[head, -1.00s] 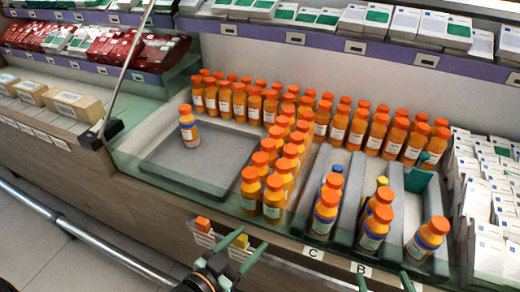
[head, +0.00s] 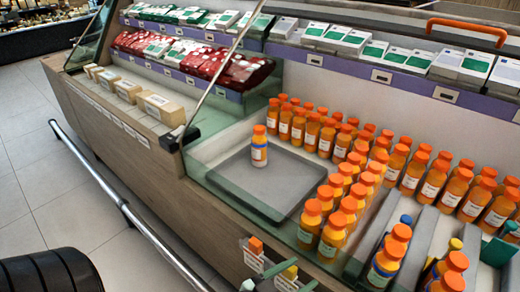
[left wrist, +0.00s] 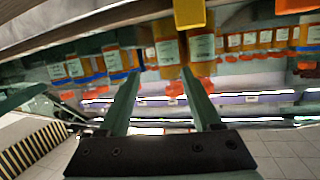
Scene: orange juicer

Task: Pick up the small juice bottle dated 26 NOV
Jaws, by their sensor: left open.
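A lone small juice bottle (head: 260,150), orange-capped with a white label and a blue band, stands upright on the grey tray (head: 225,170). More orange-capped bottles stand in rows behind and to the right of the tray, and in the lanes at the lower right (head: 385,265). No date is readable, so I cannot tell which bottle says 26 NOV. My left gripper (head: 278,286) shows only its green fingertips at the bottom edge, in front of the counter and below the bottles. In the left wrist view its fingers (left wrist: 160,76) are apart, with nothing held; bottles appear upside down beyond. My right gripper is out of view.
A metal rail (head: 125,208) runs along the counter's base. A thin post (head: 225,70) rises at the tray's left. Boxes (head: 152,107) line the shelves.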

